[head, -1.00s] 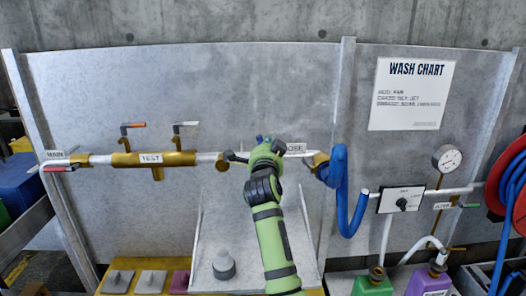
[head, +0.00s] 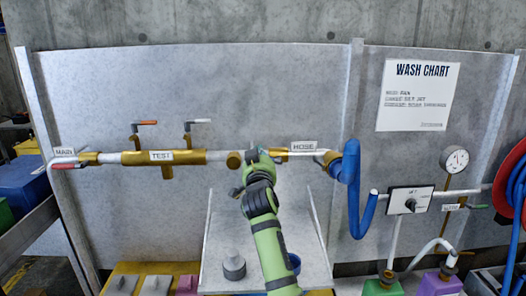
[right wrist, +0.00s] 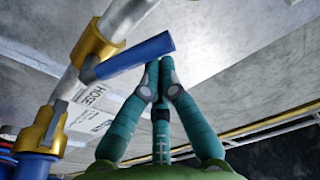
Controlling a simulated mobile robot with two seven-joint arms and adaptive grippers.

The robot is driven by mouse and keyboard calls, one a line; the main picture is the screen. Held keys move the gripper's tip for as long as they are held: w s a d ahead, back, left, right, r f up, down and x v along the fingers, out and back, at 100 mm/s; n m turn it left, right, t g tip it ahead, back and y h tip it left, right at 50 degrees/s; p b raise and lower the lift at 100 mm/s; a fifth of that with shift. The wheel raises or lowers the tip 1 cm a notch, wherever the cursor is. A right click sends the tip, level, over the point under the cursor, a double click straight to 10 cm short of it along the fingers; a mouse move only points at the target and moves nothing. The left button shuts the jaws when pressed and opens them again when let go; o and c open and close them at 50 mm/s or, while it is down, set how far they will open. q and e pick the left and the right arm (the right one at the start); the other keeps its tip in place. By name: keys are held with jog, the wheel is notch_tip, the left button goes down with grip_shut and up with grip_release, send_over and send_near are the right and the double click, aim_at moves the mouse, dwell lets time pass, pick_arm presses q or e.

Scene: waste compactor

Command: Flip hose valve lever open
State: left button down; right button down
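The hose valve is brass (right wrist: 97,42) on a silvery pipe, with a blue lever handle (right wrist: 135,57) slanting up to the right in the right wrist view. The HOSE label (head: 303,147) is right of my gripper in the head view. My right gripper (head: 256,152) is in front of the pipe, partly hiding the valve and lever. In the right wrist view, its teal fingers (right wrist: 160,64) are shut with tips together, just below the lever's free end. Nothing shows between them; I cannot tell whether they touch the lever. My left gripper is out of view.
The TEST fitting (head: 162,157) and two raised levers are left along the pipe. A blue hose (head: 352,190) hangs right, beside the dial box (head: 408,200) and pressure gauge (head: 455,160).

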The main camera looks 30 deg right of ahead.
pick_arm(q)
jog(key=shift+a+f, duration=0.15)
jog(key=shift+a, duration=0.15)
pick_arm(e)
jog(key=shift+w+a+f+n+y, duration=0.15)
jog(key=shift+f+n, duration=0.3)
jog(key=shift+n, duration=0.35)
jog(key=shift+a+f+n+y, duration=0.15)
jog(key=shift+f+n, duration=0.3)
jog(key=shift+n, duration=0.35)
